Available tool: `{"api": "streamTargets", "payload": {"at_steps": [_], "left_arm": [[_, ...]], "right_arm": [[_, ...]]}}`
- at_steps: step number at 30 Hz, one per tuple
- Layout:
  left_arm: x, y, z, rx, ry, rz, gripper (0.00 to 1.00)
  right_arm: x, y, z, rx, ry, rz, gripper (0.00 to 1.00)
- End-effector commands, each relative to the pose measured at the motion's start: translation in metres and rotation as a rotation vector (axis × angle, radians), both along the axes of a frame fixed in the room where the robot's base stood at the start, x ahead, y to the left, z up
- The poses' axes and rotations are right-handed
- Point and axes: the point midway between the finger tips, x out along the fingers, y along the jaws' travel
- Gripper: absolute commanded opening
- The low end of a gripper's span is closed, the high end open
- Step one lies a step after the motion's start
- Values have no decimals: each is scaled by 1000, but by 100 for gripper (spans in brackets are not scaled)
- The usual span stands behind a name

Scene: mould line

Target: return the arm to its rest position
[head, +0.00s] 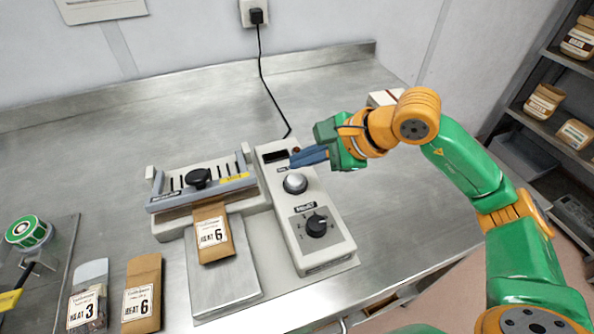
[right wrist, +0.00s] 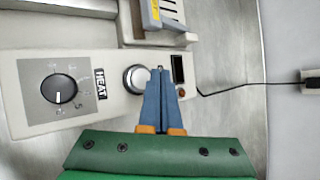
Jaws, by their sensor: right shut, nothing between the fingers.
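My right gripper (head: 296,158) is shut and empty, over the far end of the control box of a sealing machine (head: 325,262). In the right wrist view its blue fingers (right wrist: 160,78) are together beside the silver knob (right wrist: 136,79) and the small dark window (right wrist: 178,69). I cannot tell whether the fingertips touch the box. My right arm (head: 465,165) reaches in from the lower right. My left gripper is not in view.
A brown pouch marked HEAT 6 (head: 212,235) lies at the machine's jaw (head: 202,192). Shelves (head: 540,125) stand at right.

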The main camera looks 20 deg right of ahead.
Motion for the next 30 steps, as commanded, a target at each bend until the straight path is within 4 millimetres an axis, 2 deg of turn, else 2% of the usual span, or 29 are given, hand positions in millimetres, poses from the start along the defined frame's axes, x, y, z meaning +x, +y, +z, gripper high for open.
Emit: {"api": "streamTargets", "payload": {"at_steps": [1,7,20,22,27,30], "left_arm": [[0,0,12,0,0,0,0],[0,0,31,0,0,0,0],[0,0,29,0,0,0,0],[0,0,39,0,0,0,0],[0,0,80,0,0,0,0],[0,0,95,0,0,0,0]], "right_arm": [[0,0,14,0,-1,0,0],[0,0,40,1,-1,0,0],[0,0,40,1,0,1,0],[0,0,49,1,-1,0,0],[0,0,90,1,-1,0,0],[0,0,105,1,0,1,0]]}}
